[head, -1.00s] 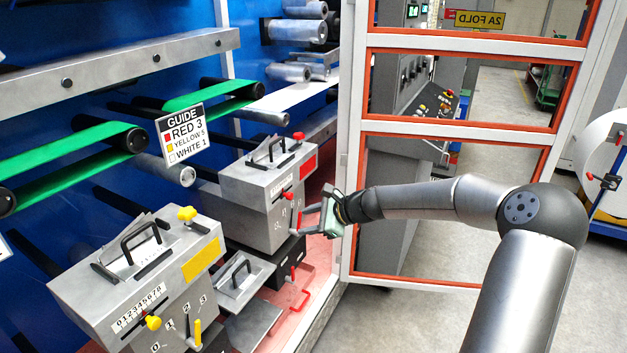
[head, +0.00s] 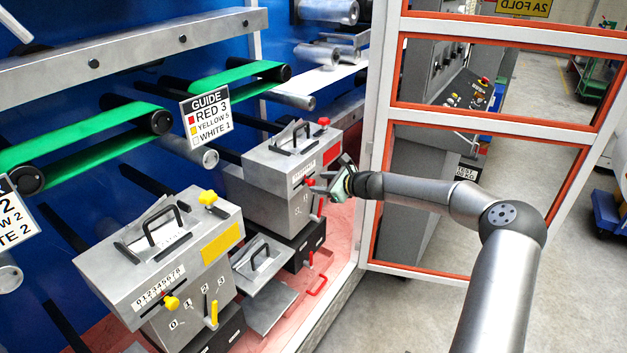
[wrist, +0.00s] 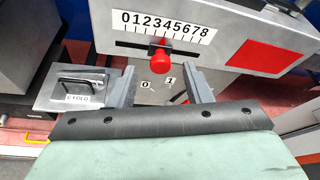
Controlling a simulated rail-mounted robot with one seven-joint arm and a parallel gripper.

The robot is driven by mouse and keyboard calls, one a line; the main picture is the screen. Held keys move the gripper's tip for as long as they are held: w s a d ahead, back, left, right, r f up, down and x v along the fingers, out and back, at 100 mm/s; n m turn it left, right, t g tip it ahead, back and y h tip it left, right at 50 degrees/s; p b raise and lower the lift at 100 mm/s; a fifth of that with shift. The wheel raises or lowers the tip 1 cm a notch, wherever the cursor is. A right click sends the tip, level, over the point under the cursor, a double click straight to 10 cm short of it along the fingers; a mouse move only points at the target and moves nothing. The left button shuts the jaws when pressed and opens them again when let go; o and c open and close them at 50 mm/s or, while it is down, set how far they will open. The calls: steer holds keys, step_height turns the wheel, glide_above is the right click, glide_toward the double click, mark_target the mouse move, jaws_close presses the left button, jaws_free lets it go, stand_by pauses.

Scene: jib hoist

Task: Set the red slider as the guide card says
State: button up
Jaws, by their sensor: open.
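The guide card (head: 207,117) reads RED 3, YELLOW 5, WHITE 1. The red-marked grey box (head: 265,172) stands at the back, with a red patch on its front. In the wrist view, the red slider knob (wrist: 160,61) sits in a slot under a 0 to 8 scale (wrist: 165,24). It is around 3 or 4; the exact mark is hard to read. My gripper (wrist: 158,84) is open and empty, its fingertips apart, left and right of the knob and slightly below it. In the head view, my gripper (head: 328,188) is close in front of this box.
A yellow-marked box (head: 165,262) with a yellow slider knob (head: 171,302) stands nearer. A red top knob (head: 323,121) rises from the red-marked box. The white post of an orange-edged door frame (head: 381,130) stands just right of my gripper. A small C FOLD plate (wrist: 77,90) lies lower left.

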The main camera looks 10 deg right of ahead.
mark_target(312, 184)
steer(key=shift+p+x, duration=0.3)
steer(key=shift+x, duration=1.8)
jaws_close()
steer(key=shift+s+a+f+b, duration=0.25)
steer(key=shift+s+b, duration=0.1)
steer(key=shift+b, duration=0.45)
steer(key=shift+s+a+r, duration=0.15)
steer(key=shift+r, duration=0.1)
jaws_free()
steer(key=b+v, duration=0.2)
steer(key=v, duration=1.5)
